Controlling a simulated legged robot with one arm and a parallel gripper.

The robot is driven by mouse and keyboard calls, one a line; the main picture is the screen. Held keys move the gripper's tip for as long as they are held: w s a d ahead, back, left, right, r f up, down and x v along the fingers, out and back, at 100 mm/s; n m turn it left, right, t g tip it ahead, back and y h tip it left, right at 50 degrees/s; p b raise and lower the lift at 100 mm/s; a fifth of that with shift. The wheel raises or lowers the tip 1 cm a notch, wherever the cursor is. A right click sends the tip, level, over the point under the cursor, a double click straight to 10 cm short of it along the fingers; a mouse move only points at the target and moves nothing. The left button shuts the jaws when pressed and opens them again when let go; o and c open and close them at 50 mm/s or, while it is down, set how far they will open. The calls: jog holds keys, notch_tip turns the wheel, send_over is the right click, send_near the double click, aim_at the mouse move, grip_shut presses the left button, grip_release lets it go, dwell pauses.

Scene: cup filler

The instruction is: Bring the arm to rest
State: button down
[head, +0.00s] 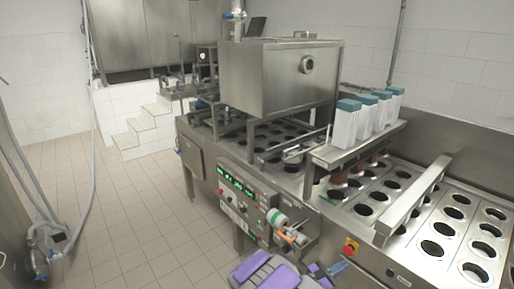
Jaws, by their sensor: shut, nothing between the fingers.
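Purple and grey parts of my own arm show at the bottom middle of the head view, cut off by the lower edge. My gripper (335,269) appears to be the small narrow end to the right of these parts. It is shut and empty, low in front of the machine. Its fingers are small and hard to make out.
The steel cup-filling machine (205,165) stands close ahead, with a control panel (236,192) and a red button (350,246). Beside the panel, a white, green and orange part (283,226) sticks out. White-and-teal cartons (343,122) stand on a shelf. Tiled floor (110,215) is clear at left.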

jog(key=s+d+r+m+g+h, duration=0.2)
jog(key=s+d+r+m+g, duration=0.25)
jog(key=r, duration=0.35)
jog(key=s+d+r+m+g+y, duration=0.1)
jog(key=s+r+m+g+y, duration=0.35)
jog(key=s, duration=0.45)
jog(key=s+d+r+m+g+y, duration=0.15)
jog(key=s+r+m+g, duration=0.25)
jog(key=s+r+m, duration=0.45)
jog(key=s+a+f+m+t+y, duration=0.1)
jog(key=s+a+m+t+y, duration=0.2)
jog(key=s+a+y, duration=0.9)
jog(key=s+a+m, duration=0.1)
jog(key=s+a, duration=0.6)
jog(key=a, duration=0.2)
jog(key=shift+s+a+f+y, duration=0.15)
jog(key=shift+a+f+y, duration=0.25)
jog(key=shift+m, duration=0.25)
